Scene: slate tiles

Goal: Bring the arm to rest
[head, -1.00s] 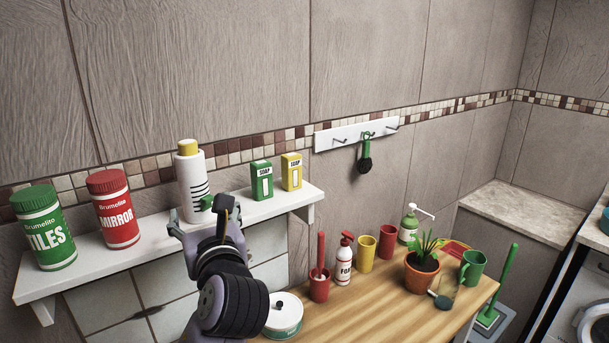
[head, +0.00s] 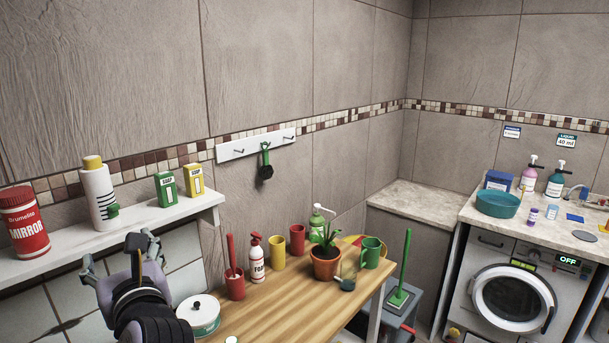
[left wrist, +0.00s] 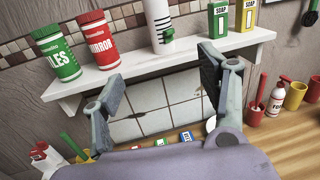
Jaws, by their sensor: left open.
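My left gripper (head: 118,262) is in the lower left of the head view, below the white shelf and over the wooden table. In the left wrist view its two fingers (left wrist: 160,85) are spread wide with nothing between them. My right gripper is in neither view.
The white shelf (head: 140,222) also holds a red jar (head: 25,222), a green box (head: 166,189) and a yellow box (head: 194,180). The wooden table (head: 270,318) carries a potted plant (head: 326,264), cups and bottles. A washing machine (head: 510,300) stands at the right.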

